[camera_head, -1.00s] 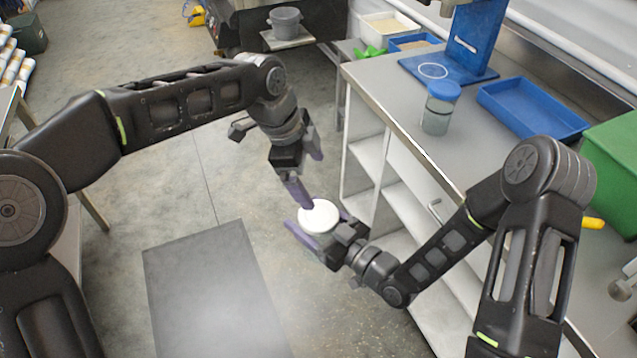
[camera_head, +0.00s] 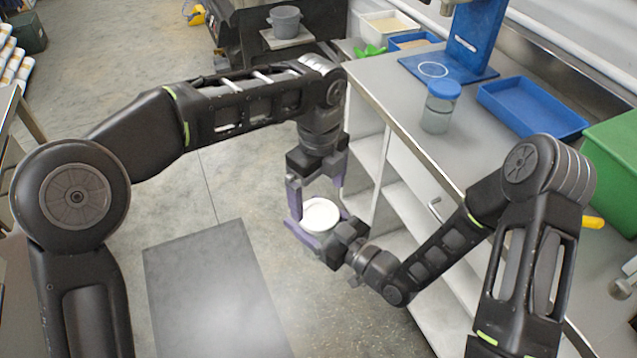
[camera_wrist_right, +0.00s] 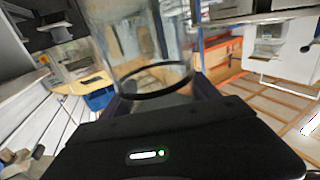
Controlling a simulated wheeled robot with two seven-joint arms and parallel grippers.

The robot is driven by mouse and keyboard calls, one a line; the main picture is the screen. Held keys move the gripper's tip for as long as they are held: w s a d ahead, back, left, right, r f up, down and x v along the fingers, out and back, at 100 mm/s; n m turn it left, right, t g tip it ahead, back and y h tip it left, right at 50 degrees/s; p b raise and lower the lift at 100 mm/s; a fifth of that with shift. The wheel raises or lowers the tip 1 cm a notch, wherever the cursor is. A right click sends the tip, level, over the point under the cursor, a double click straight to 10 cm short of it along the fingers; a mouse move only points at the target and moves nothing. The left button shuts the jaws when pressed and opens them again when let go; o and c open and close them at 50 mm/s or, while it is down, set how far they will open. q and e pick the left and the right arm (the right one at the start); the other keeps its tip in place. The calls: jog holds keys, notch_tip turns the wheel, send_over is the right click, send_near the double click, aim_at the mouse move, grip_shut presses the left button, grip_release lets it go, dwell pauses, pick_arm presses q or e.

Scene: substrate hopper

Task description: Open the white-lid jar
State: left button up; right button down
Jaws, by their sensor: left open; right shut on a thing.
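The white-lid jar shows its round white lid (camera_head: 320,214) from above in the head view, with the lid on. My right gripper (camera_head: 318,228) is shut on the jar and holds it off the floor, in front of the bench. In the right wrist view the clear jar body (camera_wrist_right: 142,48) stands between the right gripper's fingers (camera_wrist_right: 163,98). My left gripper (camera_head: 317,187) is open and points down just above the lid. One finger is at the lid's left and the other toward its back right. I cannot tell whether they touch it.
A bench (camera_head: 395,95) at the right bears a blue-lid jar (camera_head: 440,106), a blue stand (camera_head: 474,45), a blue tray (camera_head: 530,108) and a green bin (camera_head: 612,160). A dark mat (camera_head: 210,290) lies on the floor, with open floor around it.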

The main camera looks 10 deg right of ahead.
aim_at(319, 214)
pick_arm(q)
jog(key=shift+f, duration=2.8)
jog(key=shift+c, duration=0.3)
jog(key=c, duration=1.4)
jog(key=n, duration=1)
jog(key=o, duration=1.4)
jog(key=shift+o, duration=0.7)
